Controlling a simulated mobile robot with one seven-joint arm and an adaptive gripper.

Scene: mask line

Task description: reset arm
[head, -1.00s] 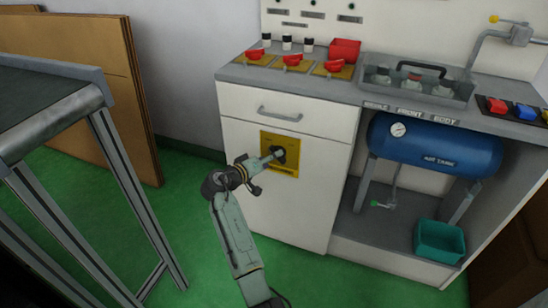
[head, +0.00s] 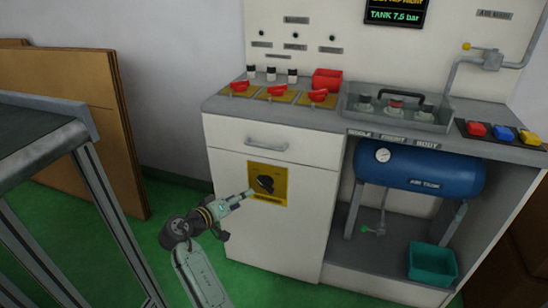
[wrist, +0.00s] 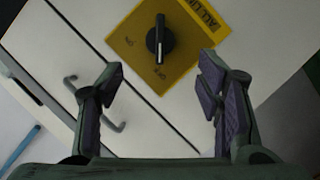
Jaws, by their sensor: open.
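My gripper (head: 238,214) is in front of the white cabinet door, below and to the left of the yellow switch plate. In the wrist view my gripper (wrist: 160,85) is open with nothing between its fingers. The yellow plate (head: 281,174) carries a black rotary knob (head: 265,183). Part of the plate's lettering is cut off there.
The white cabinet (head: 285,235) has a drawer handle (head: 266,144). Red levers (head: 276,91) stand on the counter above. A blue air tank (head: 425,172) and a teal bin (head: 432,264) are at right. A metal-framed table (head: 110,200) stands at left. Green floor lies between.

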